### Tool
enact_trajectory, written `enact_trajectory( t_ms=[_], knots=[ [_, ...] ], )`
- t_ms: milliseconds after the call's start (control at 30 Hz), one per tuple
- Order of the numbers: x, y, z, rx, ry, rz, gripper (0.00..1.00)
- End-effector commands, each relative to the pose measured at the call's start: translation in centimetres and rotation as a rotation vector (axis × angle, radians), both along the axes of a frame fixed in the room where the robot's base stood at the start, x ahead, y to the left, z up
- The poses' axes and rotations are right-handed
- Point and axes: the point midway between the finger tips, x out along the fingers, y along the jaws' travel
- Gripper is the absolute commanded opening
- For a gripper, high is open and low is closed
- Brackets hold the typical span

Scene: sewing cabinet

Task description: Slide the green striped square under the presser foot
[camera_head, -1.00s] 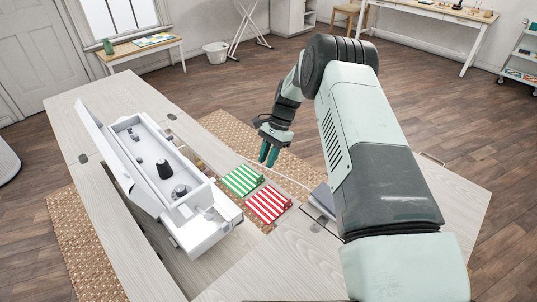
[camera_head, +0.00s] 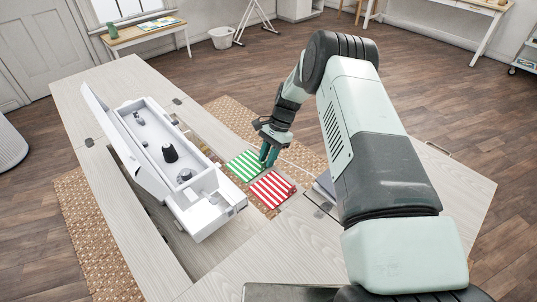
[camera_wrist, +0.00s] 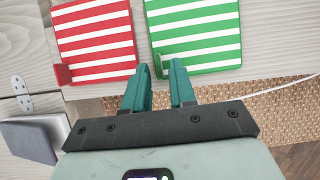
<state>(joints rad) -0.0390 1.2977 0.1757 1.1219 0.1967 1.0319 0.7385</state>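The green striped square (camera_head: 243,165) lies flat on the cabinet top, right of the white sewing machine (camera_head: 157,144). It also shows at the top of the wrist view (camera_wrist: 195,33), with a small raised green tab (camera_wrist: 160,66) at its near edge. My gripper (camera_head: 268,158) is at the square's right edge in the head view. In the wrist view my gripper (camera_wrist: 158,68) has its teal fingers apart, with the green tab between or just beyond the tips. I cannot tell whether they touch it. The presser foot cannot be made out.
A red striped square (camera_head: 270,189) lies beside the green one and also shows in the wrist view (camera_wrist: 95,40). A dark grey box-like item (camera_wrist: 35,138) sits at lower left there. A white cable (camera_wrist: 275,90) runs at right. A woven rug (camera_head: 95,235) lies below.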

Motion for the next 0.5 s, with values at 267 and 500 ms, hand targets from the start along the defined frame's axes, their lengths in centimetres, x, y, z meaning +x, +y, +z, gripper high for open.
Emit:
enact_trajectory(
  t_ms=[267, 500],
  knots=[
    [-0.01, 0.0, -0.02, 0.0, 0.0, 0.0, 0.16],
    [-0.01, -0.01, 0.0, 0.0, 0.0, 0.0, 0.0]
  ],
)
